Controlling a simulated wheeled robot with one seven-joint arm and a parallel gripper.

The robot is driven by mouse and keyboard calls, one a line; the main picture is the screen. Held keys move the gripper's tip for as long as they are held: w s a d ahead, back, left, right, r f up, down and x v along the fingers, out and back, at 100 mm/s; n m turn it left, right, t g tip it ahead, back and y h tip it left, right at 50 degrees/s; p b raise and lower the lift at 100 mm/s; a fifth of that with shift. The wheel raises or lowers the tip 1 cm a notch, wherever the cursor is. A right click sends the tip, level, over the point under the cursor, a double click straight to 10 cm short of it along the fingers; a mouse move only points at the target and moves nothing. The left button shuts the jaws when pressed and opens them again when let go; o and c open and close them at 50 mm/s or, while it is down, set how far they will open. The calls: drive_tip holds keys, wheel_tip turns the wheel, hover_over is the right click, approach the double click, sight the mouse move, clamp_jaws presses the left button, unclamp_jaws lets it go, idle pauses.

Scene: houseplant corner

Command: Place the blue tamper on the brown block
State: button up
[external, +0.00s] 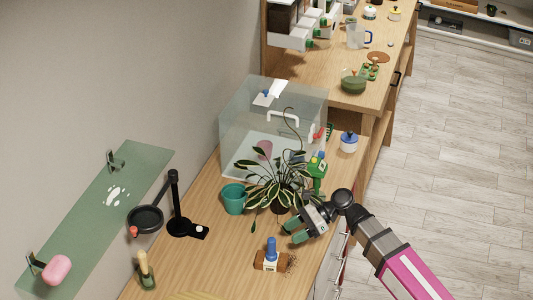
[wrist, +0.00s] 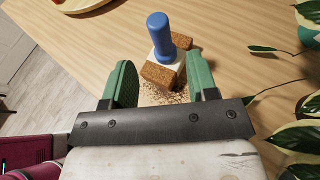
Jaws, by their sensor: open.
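The blue tamper (external: 271,246) stands upright near the front of the wooden worktop. It appears to rest on the brown block (external: 284,265), over the block's white label. In the wrist view the tamper (wrist: 159,28) rises from the middle of the rough brown block (wrist: 157,75); its exact contact is hard to see. My gripper (external: 292,231) is open and empty, up and to the right of the tamper in the external view, apart from it. In the wrist view its green fingers (wrist: 160,66) are spread, with the block and tamper beyond them.
A striped-leaf plant (external: 281,190) stands close behind my gripper, beside a teal pot (external: 234,199). A black stand (external: 175,200) and a small bottle (external: 146,272) are to the left. Brown crumbs (external: 292,264) lie beside the block. A clear case (external: 238,125) stands behind.

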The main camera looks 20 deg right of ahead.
drive_tip(key=shift+v, duration=1.1)
drive_tip(key=w+d+f+n+t+h, duration=0.1)
drive_tip(key=w+d+f+t, duration=0.1)
drive_tip(key=d, duration=0.7)
drive_tip(key=w+d+f+n+t+h, duration=0.2)
drive_tip(key=d+f+t, duration=0.1)
drive_tip(key=d, duration=0.7)
drive_tip(key=w+d+f+n+t+h, duration=0.1)
drive_tip(key=w+d+f+t, duration=0.1)
drive_tip(key=d, duration=0.7)
drive_tip(key=s+a+f+n+g+h, duration=0.1)
drive_tip(key=s+f+n, duration=0.4)
drive_tip(key=f, duration=0.6)
drive_tip(key=s+a+f+n+g+h, duration=0.2)
drive_tip(key=s+f+n+g+h, duration=0.2)
drive_tip(key=f, duration=0.8)
drive_tip(key=s+a+f+n+g+h, duration=0.1)
drive_tip(key=s+f+n+h, duration=0.3)
drive_tip(key=f, duration=0.8)
drive_tip(key=shift+s+a+n+g, duration=0.35)
drive_tip(key=shift+s+n+g, duration=0.5)
drive_tip(key=shift+s, duration=0.35)
